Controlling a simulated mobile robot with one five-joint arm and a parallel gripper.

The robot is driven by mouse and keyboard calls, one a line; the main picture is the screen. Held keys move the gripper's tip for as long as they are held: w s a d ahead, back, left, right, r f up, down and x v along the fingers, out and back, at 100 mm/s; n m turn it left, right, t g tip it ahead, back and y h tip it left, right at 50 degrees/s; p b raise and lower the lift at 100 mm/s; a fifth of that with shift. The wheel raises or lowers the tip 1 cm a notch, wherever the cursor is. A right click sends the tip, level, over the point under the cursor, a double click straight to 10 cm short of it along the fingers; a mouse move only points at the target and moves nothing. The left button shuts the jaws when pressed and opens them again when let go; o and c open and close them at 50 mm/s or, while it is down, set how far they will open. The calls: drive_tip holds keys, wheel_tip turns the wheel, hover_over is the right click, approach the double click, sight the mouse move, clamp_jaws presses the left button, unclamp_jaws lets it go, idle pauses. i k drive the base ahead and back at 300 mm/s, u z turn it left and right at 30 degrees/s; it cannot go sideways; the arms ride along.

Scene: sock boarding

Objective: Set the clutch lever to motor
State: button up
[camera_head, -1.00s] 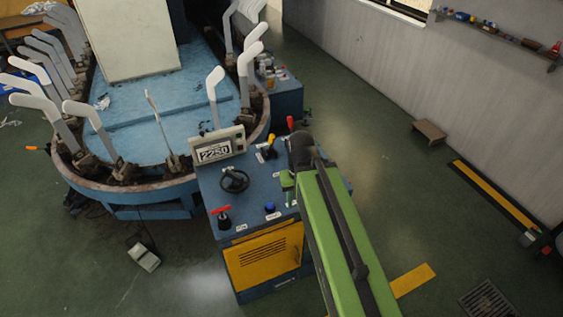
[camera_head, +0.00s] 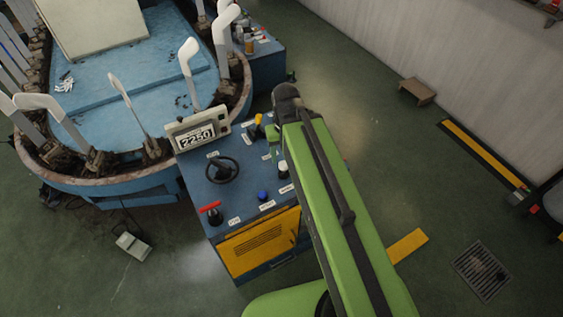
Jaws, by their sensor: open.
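The blue control console (camera_head: 236,203) stands at the centre. On its top are a yellow-handled lever (camera_head: 259,120), a black handwheel (camera_head: 221,169), a red T-handle (camera_head: 210,208), a blue knob (camera_head: 263,195) and a white knob (camera_head: 283,168). The small labels are too blurred to tell which control is the clutch lever or where motor is. My green arm reaches over the console's right side and hides part of it. A small green part, seemingly of my gripper (camera_head: 273,146), shows left of the arm, between the yellow lever and white knob. Its fingertips are mostly hidden; I see nothing held.
A display reading 2250 (camera_head: 197,133) stands at the console's back left. Behind it is the round blue machine (camera_head: 120,178) with several upright white boards. A pedal (camera_head: 133,245) lies on the floor at left. The floor to the right is mostly clear, with a drain grate (camera_head: 482,270).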

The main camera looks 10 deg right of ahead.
sight(259, 117)
drive_tip(key=z, duration=0.65)
drive_tip(key=k, duration=1.2)
drive_tip(key=u, duration=1.25)
drive_tip(key=i, duration=1.5)
drive_tip(key=u, duration=0.1)
